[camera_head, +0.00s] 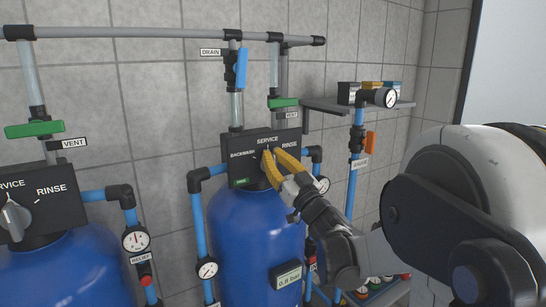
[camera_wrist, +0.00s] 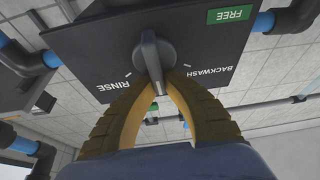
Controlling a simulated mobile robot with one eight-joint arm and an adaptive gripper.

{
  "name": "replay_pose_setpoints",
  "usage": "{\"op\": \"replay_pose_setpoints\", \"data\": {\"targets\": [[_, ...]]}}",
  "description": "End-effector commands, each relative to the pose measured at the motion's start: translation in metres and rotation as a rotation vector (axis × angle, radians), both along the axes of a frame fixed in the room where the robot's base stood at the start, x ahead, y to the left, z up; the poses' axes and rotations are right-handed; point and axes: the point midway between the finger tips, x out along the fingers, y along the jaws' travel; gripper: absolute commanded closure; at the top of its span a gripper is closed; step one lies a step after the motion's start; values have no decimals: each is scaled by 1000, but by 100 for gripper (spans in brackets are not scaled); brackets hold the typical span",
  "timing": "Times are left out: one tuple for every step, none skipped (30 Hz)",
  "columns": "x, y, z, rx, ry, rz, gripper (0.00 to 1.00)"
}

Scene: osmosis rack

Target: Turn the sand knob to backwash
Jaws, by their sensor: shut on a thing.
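The middle blue tank (camera_head: 255,240) has a black valve panel (camera_head: 242,142) marked BACKWASH, SERVICE and RINSE, with a green tag that reads FREE (camera_wrist: 229,15) in the wrist view. No sand label is readable on it. Its grey knob (camera_wrist: 151,50) has a long handle with a pale line, lying between the RINSE and BACKWASH marks, about toward SERVICE. My gripper (camera_head: 272,160) is at this knob, with its yellow fingers (camera_wrist: 184,105) on both sides of the handle, shut on it. In the head view the fingers hide most of the knob.
A second blue tank (camera_head: 65,270) with its own panel and grey knob (camera_head: 14,217) stands at left. Blue pipes, gauges (camera_head: 207,268) and green valve handles (camera_head: 283,102) surround the panel. A shelf (camera_head: 335,105) is on the wall at right. My arm fills the right side.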

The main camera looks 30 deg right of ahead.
Motion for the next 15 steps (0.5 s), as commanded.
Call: {"op": "replay_pose_setpoints", "data": {"targets": [[0, 0, -2, -19, 3, -2, 100], [0, 0, -2, -32, 3, -2, 100], [0, 1, -3, -51, 1, -2, 100], [0, 2, -3, -69, 1, -2, 100], [0, 2, -3, -87, 1, -2, 100], [0, 3, -3, -115, 0, -3, 100], [0, 4, -3, -137, -1, -2, 100], [0, 4, -3, -162, -2, -3, 100], [0, 5, -4, -194, -3, -3, 100], [0, 5, -4, -221, -4, -3, 100], [0, 6, -4, -248, -5, -4, 100], [0, 7, -4, -286, -6, -3, 100], [0, 8, -4, -313, -7, -3, 100], [0, 9, -5, -343, -8, -4, 100], [0, 10, -5, -380, -9, -3, 100]]}}
